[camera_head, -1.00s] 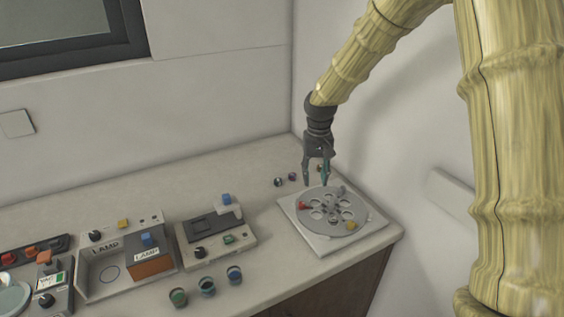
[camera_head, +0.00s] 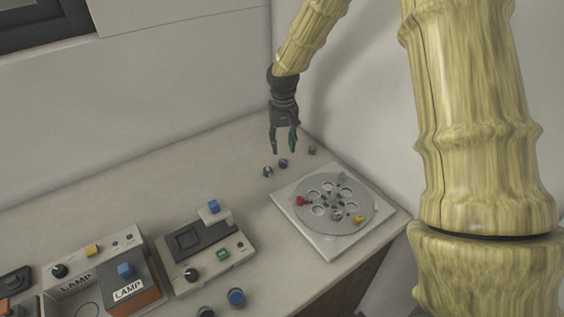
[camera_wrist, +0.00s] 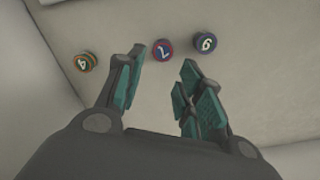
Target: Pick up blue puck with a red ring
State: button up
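The blue puck with a red ring (camera_wrist: 162,50) lies on the counter in the wrist view, its top marked 7. It sits just beyond the gap between the fingertips. In the head view it appears as the small purplish middle puck (camera_head: 283,163). My gripper (camera_head: 284,150) is open and empty above the counter near the pucks. Its teal fingers also show in the wrist view (camera_wrist: 162,66), apart and not touching the puck. A dark blue puck (camera_wrist: 206,43) lies close to its right. An orange-and-green ringed puck (camera_wrist: 87,61) marked 4 lies to the left.
A square plate with a round, holed disc (camera_head: 335,245) stands to the right of the pucks, near the counter edge. A device with a blue knob (camera_head: 207,248) and a lamp box (camera_head: 128,290) stand at the front left. Walls (camera_head: 170,80) close off the back.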

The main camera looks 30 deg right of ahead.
aim_at(283, 161)
jog(key=shift+f, duration=0.4)
jog(key=shift+s+a+f, duration=0.1)
jog(key=shift+s+f, duration=0.15)
jog(key=shift+f, duration=0.15)
jog(key=shift+s+a+f+p, duration=0.15)
jog(key=shift+f+p, duration=0.7)
jog(key=shift+f, duration=1.35)
jog(key=c, duration=0.6)
